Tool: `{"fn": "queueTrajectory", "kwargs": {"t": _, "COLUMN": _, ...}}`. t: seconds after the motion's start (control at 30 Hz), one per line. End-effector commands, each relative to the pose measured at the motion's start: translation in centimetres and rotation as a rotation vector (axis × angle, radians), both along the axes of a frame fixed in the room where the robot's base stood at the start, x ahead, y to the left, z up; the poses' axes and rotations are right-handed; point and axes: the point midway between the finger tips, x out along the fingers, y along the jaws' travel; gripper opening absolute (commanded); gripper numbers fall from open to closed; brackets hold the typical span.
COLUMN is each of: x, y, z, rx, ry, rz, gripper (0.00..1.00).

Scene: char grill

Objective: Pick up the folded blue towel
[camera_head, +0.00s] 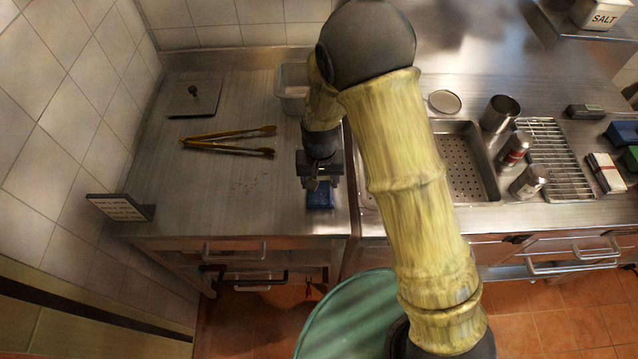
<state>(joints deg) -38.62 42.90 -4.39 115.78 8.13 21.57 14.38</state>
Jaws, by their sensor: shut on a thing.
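The folded blue towel (320,197) is near the front edge of the left steel counter, directly below my gripper (318,184). My gripper points down and its jaws are shut on the towel. The gripper body hides the back part of the towel. I cannot tell whether the towel touches the counter or is a little above it.
Yellow tongs (230,137) lie left of my gripper. A small sign (122,208) stands at the left front corner. A pale container (292,88) is behind my arm. Right of my arm are a perforated tray (462,165), shakers (528,181) and a wire rack (556,155).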

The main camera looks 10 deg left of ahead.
Motion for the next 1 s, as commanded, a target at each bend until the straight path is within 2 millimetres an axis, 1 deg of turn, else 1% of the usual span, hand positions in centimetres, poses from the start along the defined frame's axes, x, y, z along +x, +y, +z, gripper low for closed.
{"fn": "queueTrajectory", "kwargs": {"t": 0.17, "x": 0.1, "y": 0.1, "z": 3.5, "rx": 0.003, "ry": -0.005, "rz": 0.001, "gripper": 0.38}}
{"fn": "queueTrajectory", "kwargs": {"t": 0.27, "x": 0.1, "y": 0.1, "z": 6.1, "rx": 0.006, "ry": -0.007, "rz": 0.002, "gripper": 0.38}}
{"fn": "queueTrajectory", "kwargs": {"t": 0.7, "x": 0.1, "y": 0.1, "z": 18.6, "rx": 0.006, "ry": -0.007, "rz": 0.001, "gripper": 0.38}}
{"fn": "queueTrajectory", "kwargs": {"t": 0.8, "x": 0.1, "y": 0.0, "z": 21.2, "rx": 0.003, "ry": -0.005, "rz": 0.000, "gripper": 0.38}}
{"fn": "queueTrajectory", "kwargs": {"t": 0.9, "x": 0.1, "y": 0.0, "z": 23.3, "rx": 0.003, "ry": -0.004, "rz": 0.000, "gripper": 0.38}}
{"fn": "queueTrajectory", "kwargs": {"t": 1.0, "x": 0.1, "y": 0.0, "z": 24.8, "rx": 0.001, "ry": -0.002, "rz": 0.000, "gripper": 0.38}}
